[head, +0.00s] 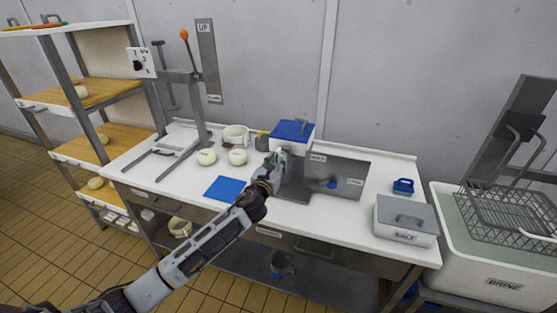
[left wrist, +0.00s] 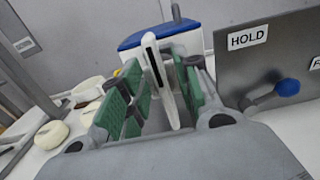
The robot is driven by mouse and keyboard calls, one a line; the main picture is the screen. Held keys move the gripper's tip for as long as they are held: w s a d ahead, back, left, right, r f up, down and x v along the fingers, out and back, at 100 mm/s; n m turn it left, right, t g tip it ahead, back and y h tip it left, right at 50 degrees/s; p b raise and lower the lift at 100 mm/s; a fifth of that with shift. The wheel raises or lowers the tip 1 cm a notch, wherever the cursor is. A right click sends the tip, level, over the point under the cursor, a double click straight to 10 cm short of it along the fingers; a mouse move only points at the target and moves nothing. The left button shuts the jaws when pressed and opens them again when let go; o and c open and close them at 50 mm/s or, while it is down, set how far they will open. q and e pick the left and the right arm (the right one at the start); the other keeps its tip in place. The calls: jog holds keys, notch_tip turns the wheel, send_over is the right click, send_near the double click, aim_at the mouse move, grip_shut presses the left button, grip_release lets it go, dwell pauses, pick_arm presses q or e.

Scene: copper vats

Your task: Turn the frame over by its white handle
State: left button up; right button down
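My left gripper (head: 281,156) is over the middle of the table, in front of the blue-lidded white box. In the left wrist view its green-padded fingers (left wrist: 165,90) stand on both sides of a white upright bar with a dark slot, the white handle (left wrist: 168,85). I cannot tell whether the pads touch it. A dark grey plate (head: 294,186) lies beside the gripper, at the foot of the grey panel; I cannot tell whether it is the frame. The arm and gripper hide part of that area. My right gripper is not in view.
The grey panel (head: 345,178) marked HOLD, with a blue knob (left wrist: 288,88), stands close right. The blue-lidded box (head: 292,134) is behind. Round white pieces (head: 237,157), a blue mat (head: 227,188) and a metal stand (head: 195,90) are left. The SALT box (head: 405,220) is right.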

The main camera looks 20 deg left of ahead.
pick_arm(q)
jog(key=shift+w, duration=1.05)
grip_shut()
